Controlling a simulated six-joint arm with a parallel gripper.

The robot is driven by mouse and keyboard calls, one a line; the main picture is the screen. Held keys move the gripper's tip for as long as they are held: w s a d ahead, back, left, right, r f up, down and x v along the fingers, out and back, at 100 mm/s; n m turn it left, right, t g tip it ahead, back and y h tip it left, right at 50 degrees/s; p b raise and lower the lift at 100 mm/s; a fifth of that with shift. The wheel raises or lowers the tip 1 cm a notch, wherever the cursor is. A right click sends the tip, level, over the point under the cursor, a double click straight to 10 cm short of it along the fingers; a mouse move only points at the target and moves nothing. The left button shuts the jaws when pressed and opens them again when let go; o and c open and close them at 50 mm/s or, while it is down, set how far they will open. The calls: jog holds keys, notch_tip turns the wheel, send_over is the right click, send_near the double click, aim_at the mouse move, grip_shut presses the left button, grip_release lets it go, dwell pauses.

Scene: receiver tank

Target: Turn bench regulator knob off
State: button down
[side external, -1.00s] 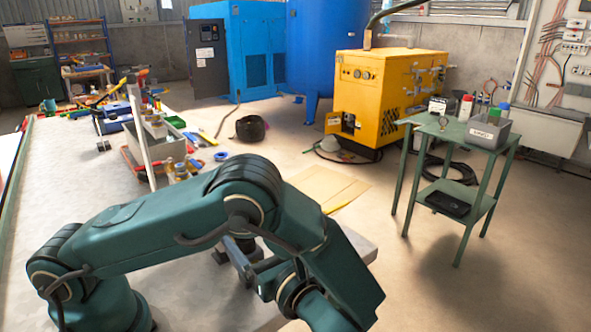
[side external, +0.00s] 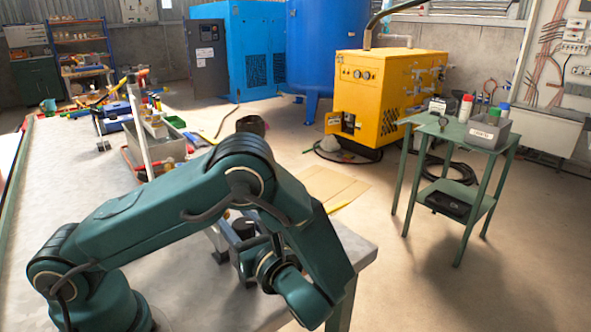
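A black round knob (side external: 243,228) stands on a grey fixture (side external: 216,240) near the right end of the bench, taken to be the bench regulator knob. It is partly hidden behind my wrist and upper arm. My gripper (side external: 246,258) is low over the bench, right beside the knob in the picture. Its fingers are small, dark and overlap the fixture, so I cannot tell whether they touch the knob or whether they are open or shut. Any marking of the knob's setting is not readable.
The grey bench (side external: 90,200) is clear on its left. Behind the fixture stand a grey bin (side external: 155,150) and a white upright post (side external: 138,135). A yellow compressor (side external: 385,95), a blue tank (side external: 325,50) and a green cart (side external: 455,150) stand beyond the bench.

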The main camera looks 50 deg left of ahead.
jog(key=shift+s+d+n+g+h, duration=0.1)
jog(key=shift+s+n+g+h, duration=0.1)
jog(key=shift+n+g, duration=0.75)
jog(key=shift+s+a+n+g+h, duration=0.15)
jog(key=shift+n+g, duration=0.45)
jog(key=shift+g, duration=0.8)
jog(key=shift+s+d+n+g+h, duration=0.15)
jog(key=shift+s+n+g, duration=0.1)
jog(key=shift+n+g, duration=0.7)
jog(key=shift+c, duration=1.8)
grip_release()
jog(key=shift+m, duration=0.4)
